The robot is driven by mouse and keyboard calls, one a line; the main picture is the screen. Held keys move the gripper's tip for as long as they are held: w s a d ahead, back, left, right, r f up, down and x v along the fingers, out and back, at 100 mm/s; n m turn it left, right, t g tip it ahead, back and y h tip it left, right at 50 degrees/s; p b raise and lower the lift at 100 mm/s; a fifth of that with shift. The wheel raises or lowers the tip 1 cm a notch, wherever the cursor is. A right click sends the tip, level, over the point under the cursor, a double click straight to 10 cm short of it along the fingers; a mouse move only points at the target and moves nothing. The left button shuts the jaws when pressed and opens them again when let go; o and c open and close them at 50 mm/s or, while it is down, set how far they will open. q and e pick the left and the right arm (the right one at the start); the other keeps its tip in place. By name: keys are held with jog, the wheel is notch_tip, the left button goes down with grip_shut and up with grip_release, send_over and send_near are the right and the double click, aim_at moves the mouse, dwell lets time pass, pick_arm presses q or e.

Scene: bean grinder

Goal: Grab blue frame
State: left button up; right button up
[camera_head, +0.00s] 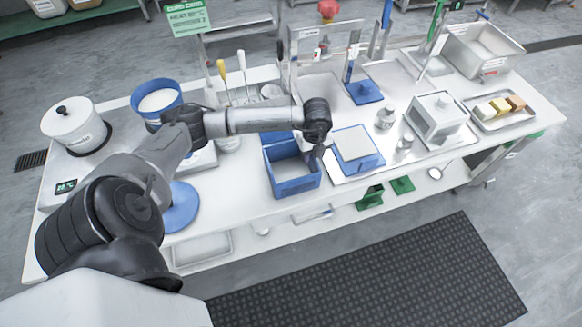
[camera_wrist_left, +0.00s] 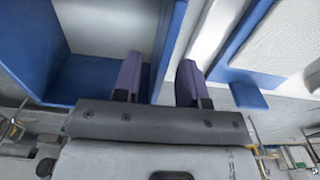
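A blue open-topped box-shaped frame (camera_head: 291,181) stands near the table's front edge. To its right is a square blue-rimmed piece with a pale top (camera_head: 354,145); in the wrist view its pale face looks like mesh (camera_wrist_left: 285,45). My left gripper (camera_head: 318,157) points down at the right side of the blue box. In the left wrist view its two dark fingers (camera_wrist_left: 158,82) are apart, one on either side of the box's blue wall (camera_wrist_left: 168,45). Contact with the wall cannot be made out. My right gripper is not in view.
A blue-rimmed bowl (camera_head: 157,99) and a white lidded pot (camera_head: 75,124) stand at the left. A blue stand (camera_head: 364,92), a metal lidded box (camera_head: 437,117) and a tray with blocks (camera_head: 499,107) are at the back and right. Green pieces (camera_head: 371,196) lie below.

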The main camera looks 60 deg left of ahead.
pick_arm(q)
notch_tip(320, 180, down, 2)
jog(key=shift+f, duration=0.25)
grip_shut()
jog(key=shift+r, duration=0.1)
